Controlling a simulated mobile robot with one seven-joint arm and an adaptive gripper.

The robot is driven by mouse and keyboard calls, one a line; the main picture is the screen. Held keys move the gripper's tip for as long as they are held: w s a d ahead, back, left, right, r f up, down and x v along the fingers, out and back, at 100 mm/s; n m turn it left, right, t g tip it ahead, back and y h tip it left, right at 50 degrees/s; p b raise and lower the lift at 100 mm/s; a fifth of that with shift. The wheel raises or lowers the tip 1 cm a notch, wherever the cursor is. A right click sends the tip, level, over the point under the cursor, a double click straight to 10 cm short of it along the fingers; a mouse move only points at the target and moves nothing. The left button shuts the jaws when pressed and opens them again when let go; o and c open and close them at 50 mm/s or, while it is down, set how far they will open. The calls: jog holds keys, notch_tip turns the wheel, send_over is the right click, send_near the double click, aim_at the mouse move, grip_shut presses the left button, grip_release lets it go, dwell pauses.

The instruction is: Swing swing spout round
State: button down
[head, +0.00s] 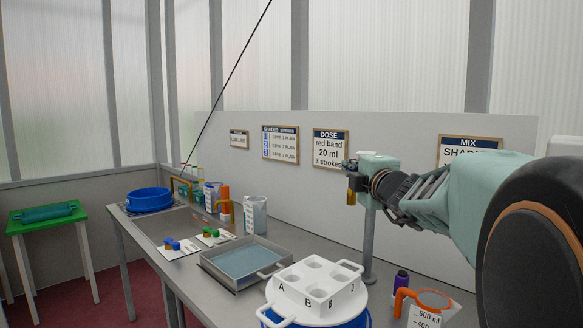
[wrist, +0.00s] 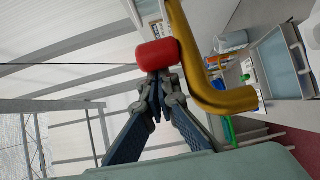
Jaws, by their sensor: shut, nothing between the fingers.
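The swing spout (wrist: 205,70) is a bent brass-yellow pipe running down the middle of the wrist view and curving to the right. A red cylinder (wrist: 158,54) sits against its left side. My gripper (wrist: 157,78) is shut and empty, its fingertips right at the red cylinder; I cannot tell whether they touch it. In the head view my gripper (head: 350,168) is raised above the bench near the back wall. A short brass end of the spout (head: 351,196) hangs just below it. The rest of the spout is hidden there by my gripper and arm.
A grey post (head: 369,245) stands below my gripper. Signs hang on the wall behind.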

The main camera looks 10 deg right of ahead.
jog(key=shift+d, duration=0.1)
jog(key=s+d+p, duration=0.3)
jog(key=d+p, duration=0.1)
jog(key=d, duration=0.5)
jog(key=s+d+p, duration=0.3)
jog(key=d+p, duration=0.1)
jog(key=d, duration=0.5)
jog(key=shift+p, duration=0.4)
jog(key=shift+s, duration=0.15)
